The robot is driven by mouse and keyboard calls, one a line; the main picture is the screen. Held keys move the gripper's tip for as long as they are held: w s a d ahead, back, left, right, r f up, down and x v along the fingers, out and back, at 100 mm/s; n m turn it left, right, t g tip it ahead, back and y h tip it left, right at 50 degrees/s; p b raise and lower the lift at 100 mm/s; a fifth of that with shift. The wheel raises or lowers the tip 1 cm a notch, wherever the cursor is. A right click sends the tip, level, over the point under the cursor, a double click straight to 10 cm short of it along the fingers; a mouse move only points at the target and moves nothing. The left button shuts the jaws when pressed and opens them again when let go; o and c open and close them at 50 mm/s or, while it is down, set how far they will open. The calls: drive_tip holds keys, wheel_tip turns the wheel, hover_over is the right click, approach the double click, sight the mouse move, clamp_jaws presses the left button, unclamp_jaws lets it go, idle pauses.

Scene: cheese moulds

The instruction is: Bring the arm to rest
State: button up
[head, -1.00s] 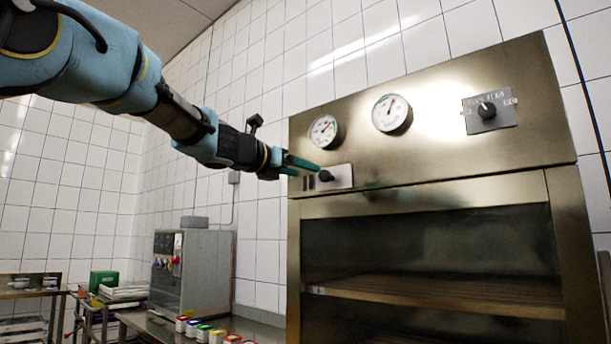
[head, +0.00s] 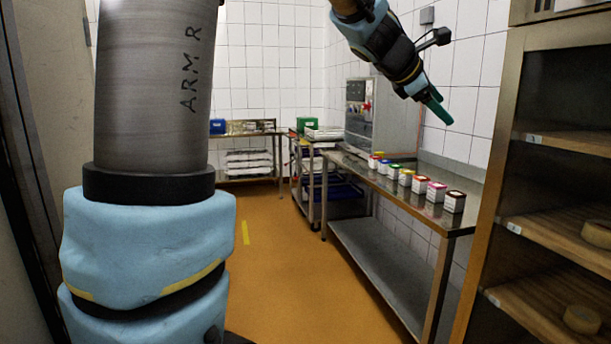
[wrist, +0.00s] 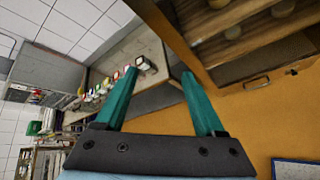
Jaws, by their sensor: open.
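My gripper (head: 437,108) hangs in the upper right of the head view, pointing down and to the right, in the air above the steel table. In the wrist view my gripper (wrist: 160,84) shows two green fingers spread apart with nothing between them. My arm enters from the left, its large grey and blue links filling the left part of the head view.
A steel table (head: 385,268) bears a row of small coloured boxes (head: 422,184) and a grey machine (head: 357,112). A wooden-shelved cabinet (head: 560,143) with cheeses (head: 582,319) stands at right. The orange floor (head: 290,290) is clear in the middle.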

drive_tip(key=s+a+f+m+g+y, duration=0.15)
drive_tip(key=a+f+m+y, duration=0.5)
drive_tip(key=a+f, duration=1.15)
drive_tip(key=s+a+f+m+g+y, duration=0.1)
drive_tip(key=s+a+f+m+y, duration=0.1)
drive_tip(key=s+a+f+m, duration=0.2)
drive_tip(key=s+a+f+m+g+y, duration=0.1)
drive_tip(key=s+a+f+m, duration=0.4)
drive_tip(key=a, duration=0.8)
drive_tip(key=s+f, duration=0.3)
drive_tip(key=shift+s+a+f+g+y, duration=0.15)
drive_tip(key=shift+s+f+g+y, duration=0.1)
drive_tip(key=shift+f+g+y, duration=0.15)
